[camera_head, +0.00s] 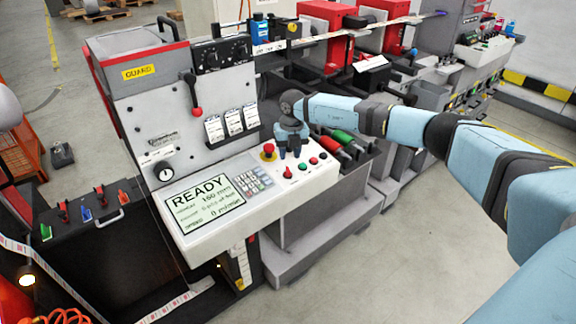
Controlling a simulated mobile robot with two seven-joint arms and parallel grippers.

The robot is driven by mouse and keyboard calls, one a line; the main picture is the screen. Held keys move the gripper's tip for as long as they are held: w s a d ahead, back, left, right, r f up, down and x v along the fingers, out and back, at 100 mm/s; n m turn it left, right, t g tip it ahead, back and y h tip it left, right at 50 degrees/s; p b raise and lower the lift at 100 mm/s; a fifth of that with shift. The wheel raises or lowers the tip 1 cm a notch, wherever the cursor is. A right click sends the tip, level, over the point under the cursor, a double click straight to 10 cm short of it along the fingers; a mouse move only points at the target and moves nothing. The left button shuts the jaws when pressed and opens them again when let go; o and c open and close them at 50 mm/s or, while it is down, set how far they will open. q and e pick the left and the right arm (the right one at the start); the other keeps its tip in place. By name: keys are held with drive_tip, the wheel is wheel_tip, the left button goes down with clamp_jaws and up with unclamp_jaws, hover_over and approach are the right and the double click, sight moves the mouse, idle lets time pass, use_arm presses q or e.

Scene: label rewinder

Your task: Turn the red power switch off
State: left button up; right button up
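The label rewinder's white control panel (232,192) slopes toward the front. A small red switch (287,173) sits on its right part, beside a green button (302,167); it looks like the power switch, but its on or off position is too small to read. My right gripper (290,155) points down above the panel, just behind and above this switch, and appears apart from it. Its fingers are small and dark in the picture, so I cannot tell whether they are open or shut. My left gripper is not in view.
A red mushroom button (268,149) on a yellow base stands left of my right gripper. A keypad (252,181) and a lit screen (206,203) reading READY lie left. Red and green handles (342,138) stand close behind right.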

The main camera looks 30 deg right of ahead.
sight(288, 168)
drive_tip(key=f, duration=0.6)
drive_tip(key=shift+a, duration=0.2)
clamp_jaws()
